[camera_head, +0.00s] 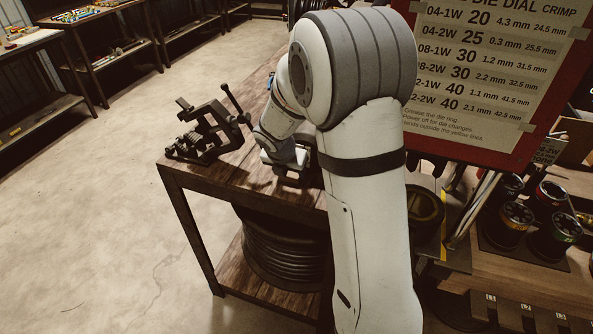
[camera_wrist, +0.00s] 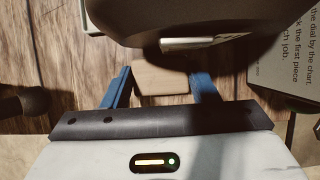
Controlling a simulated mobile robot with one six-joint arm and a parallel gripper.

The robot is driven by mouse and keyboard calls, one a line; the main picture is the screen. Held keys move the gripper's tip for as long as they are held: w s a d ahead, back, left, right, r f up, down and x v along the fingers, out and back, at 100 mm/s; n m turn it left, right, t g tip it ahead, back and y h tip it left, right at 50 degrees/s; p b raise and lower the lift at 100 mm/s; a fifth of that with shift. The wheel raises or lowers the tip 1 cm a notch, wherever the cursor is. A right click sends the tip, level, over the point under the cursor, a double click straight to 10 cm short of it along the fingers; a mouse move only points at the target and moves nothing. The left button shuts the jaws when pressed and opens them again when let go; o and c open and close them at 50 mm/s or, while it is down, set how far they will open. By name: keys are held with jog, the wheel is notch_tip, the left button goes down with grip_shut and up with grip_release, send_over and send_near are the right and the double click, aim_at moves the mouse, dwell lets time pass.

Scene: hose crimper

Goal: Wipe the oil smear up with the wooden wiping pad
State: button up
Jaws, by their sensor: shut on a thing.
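My gripper (camera_head: 286,170) reaches down to the dark wooden table (camera_head: 240,172) in the head view. In the wrist view its two blue fingers (camera_wrist: 162,84) are shut on the wooden wiping pad (camera_wrist: 160,76), a pale flat block. The pad is close to the plank top; whether it touches the wood cannot be told. In the head view the pad cannot be made out behind my arm. I see no clear oil smear in either view; part of the tabletop is hidden by my arm and gripper.
A black clamp-like tool (camera_head: 205,130) stands on the table left of my gripper. A black hose coil (camera_head: 285,245) lies on the shelf below. A printed card (camera_wrist: 290,65) is at the right in the wrist view. Dies (camera_head: 515,215) stand on the right bench.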

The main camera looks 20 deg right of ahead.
jog(key=shift+w+a, duration=0.3)
jog(key=shift+a, duration=0.2)
jog(key=shift+r, duration=0.15)
notch_tip(320, 180, up, 8)
jog(key=p, duration=0.8)
jog(key=shift+s+f, duration=0.1)
jog(key=shift+f, duration=0.1)
